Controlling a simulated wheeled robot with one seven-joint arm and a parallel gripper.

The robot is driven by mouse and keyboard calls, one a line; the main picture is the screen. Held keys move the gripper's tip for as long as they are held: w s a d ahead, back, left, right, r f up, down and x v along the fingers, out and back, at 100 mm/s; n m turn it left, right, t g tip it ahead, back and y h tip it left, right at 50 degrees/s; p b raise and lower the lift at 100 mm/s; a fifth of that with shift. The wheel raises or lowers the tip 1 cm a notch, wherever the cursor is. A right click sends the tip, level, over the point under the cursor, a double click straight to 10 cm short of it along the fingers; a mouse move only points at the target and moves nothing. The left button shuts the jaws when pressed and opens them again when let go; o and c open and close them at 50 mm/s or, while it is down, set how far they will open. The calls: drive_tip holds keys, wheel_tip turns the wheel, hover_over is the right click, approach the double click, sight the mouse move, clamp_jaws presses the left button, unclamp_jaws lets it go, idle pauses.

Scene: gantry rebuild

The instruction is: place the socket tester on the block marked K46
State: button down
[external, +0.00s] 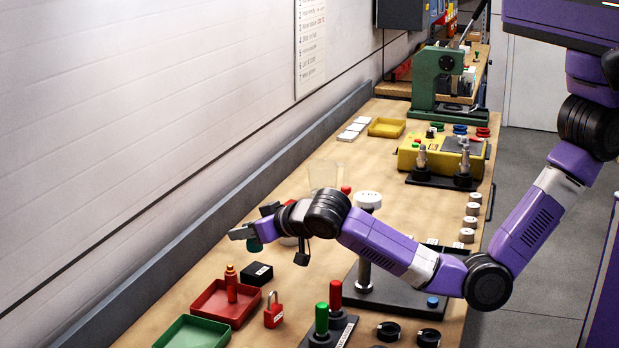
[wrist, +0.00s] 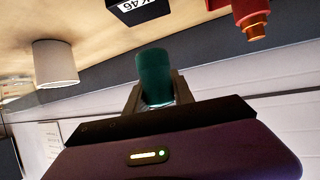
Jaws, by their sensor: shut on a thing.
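My gripper (external: 257,232) is shut on a dark green, rounded piece, the socket tester (wrist: 154,72). In the external view only a small part of the tester (external: 254,245) shows below the fingers. The black block marked K46 (wrist: 137,10) is at the top of the wrist view, with its white label facing the camera. In the external view a black block (external: 258,273) lies on the bench just below the gripper. The tester is held above the bench, apart from the block in the wrist view.
A red cylinder with an orange top (external: 231,287) stands in a red tray (external: 205,302), near the block. A red padlock (external: 273,312) and a green tray (external: 190,333) are nearby. A pale cylinder (wrist: 55,65) shows left in the wrist view. The wall runs along the left.

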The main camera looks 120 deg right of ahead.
sight(261, 247)
drive_tip(key=shift+f, duration=2.3)
drive_tip(key=shift+f, duration=0.1)
drive_tip(key=c, duration=1.1)
unclamp_jaws()
drive_tip(key=shift+a+r, duration=0.1)
drive_tip(key=shift+r, duration=0.1)
drive_tip(key=v, duration=0.7)
drive_tip(key=shift+s+a+b, duration=0.1)
drive_tip(key=shift+s+b, duration=0.05)
drive_tip(key=shift+b, duration=0.15)
